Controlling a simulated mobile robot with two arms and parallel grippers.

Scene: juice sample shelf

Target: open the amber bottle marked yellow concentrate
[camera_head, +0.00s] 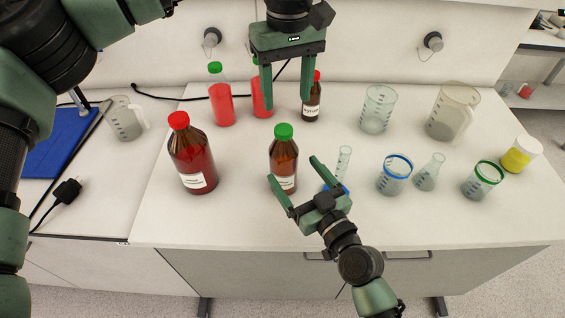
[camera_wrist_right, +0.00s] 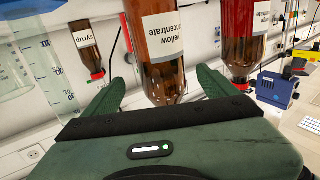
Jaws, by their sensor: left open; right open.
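The amber bottle marked yellow concentrate (camera_head: 284,155) stands upright on the white bench with a green cap (camera_head: 284,131) and a white label. My left gripper (camera_head: 285,106) is open and empty, pointing down above and behind the green cap.
A larger red-capped bottle (camera_head: 192,155) stands to the left. Two green-capped red bottles, one here (camera_head: 222,100), and a small syrup bottle (camera_head: 311,103) stand behind. A graduated cylinder (camera_head: 343,160) and blue-rimmed beaker (camera_head: 394,176) are close on the right.

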